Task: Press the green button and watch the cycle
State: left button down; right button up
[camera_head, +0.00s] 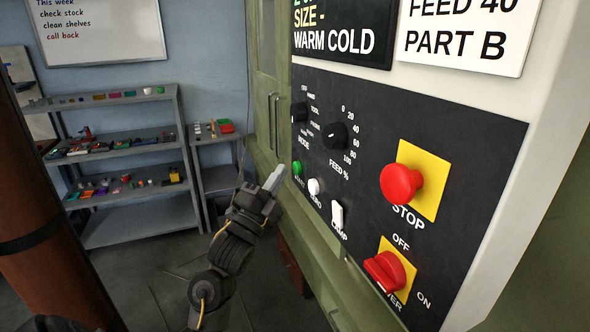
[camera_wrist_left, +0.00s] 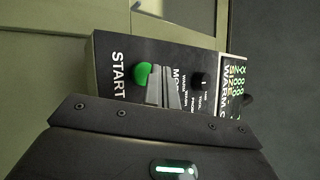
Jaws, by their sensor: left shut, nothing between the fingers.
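The green button (camera_head: 297,167) sits at the lower left of the black control panel (camera_head: 455,150), beside the white button. My left gripper (camera_head: 277,176) is shut and empty, its fingertips just left of the green button in the head view. In the left wrist view the green button (camera_wrist_left: 142,74) shows beside the START label, and the shut fingertips (camera_wrist_left: 163,85) are right by it, overlapping its edge. I cannot tell whether they touch it. My right gripper is not in view.
The panel also carries a white button (camera_head: 314,186), a white lamp switch (camera_head: 337,214), black knobs (camera_head: 335,135), a red stop button (camera_head: 401,183) and a red power switch (camera_head: 384,270). Shelves (camera_head: 130,150) stand at the back left. Open floor lies left of the machine.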

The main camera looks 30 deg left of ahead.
pick_arm(q)
jog(key=shift+w+d, duration=0.1)
jog(key=shift+w, duration=0.05)
jog(key=shift+w+d, duration=0.15)
jog(key=shift+w, duration=0.1)
jog(key=shift+w+d, duration=0.35)
jog(key=shift+w, duration=0.1)
dwell(1.7)
jog(key=shift+s+a+f, duration=0.1)
jog(key=shift+s, duration=0.1)
jog(key=shift+s+a, duration=0.4)
jog(key=shift+s, duration=0.15)
jog(key=shift+s+a, duration=0.7)
jog(key=shift+s, duration=0.3)
jog(key=shift+s+a, duration=0.7)
jog(key=shift+s, duration=0.3)
dwell(2.7)
